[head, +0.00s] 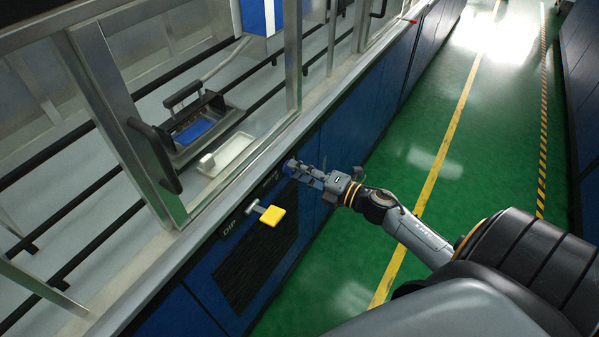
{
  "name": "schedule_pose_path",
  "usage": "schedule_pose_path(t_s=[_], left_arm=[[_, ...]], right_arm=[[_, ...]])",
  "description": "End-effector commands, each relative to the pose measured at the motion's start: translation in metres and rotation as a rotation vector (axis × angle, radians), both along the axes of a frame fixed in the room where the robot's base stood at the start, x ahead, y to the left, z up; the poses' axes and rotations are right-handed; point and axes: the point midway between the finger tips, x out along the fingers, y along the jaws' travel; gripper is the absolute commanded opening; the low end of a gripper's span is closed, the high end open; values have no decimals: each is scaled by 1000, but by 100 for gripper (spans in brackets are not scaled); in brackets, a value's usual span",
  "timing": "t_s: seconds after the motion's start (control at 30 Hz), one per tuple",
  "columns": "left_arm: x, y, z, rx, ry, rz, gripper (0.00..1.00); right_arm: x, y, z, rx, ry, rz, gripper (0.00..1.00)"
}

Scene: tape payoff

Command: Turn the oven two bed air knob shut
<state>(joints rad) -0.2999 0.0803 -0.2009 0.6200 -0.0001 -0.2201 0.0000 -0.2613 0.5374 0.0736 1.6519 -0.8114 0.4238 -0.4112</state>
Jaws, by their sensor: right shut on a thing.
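A small blue knob (289,166) sits on the upper front face of the blue cabinet, just under the bench edge. My right gripper (299,171) reaches it from the right and is shut on it. The fingers cover part of the knob, so its pointer and turn angle cannot be made out. The lettering beside it is too small and hidden to read. My left gripper is not in view.
A yellow paddle (271,215) on a short stem sticks out of the front panel, left of and below my gripper, near the letters "DIP". A dark tray-like unit (205,128) and a white tray (230,152) lie on the bench behind framed glass. The green aisle floor (440,150) is clear.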

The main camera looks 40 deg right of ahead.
Motion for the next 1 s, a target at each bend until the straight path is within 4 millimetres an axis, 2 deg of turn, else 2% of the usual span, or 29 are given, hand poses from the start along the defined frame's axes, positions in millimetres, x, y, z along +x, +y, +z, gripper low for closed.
schedule_pose_path(t_s=[0.5,0.53,0.63,1.0], left_arm=[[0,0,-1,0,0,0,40],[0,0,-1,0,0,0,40],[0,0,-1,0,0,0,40],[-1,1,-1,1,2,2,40]], right_arm=[[0,0,-1,-20,-6,2,0],[0,0,-1,-20,-6,2,30],[0,0,-1,-19,-6,1,50],[-3,-1,-1,-18,-6,0,51]])
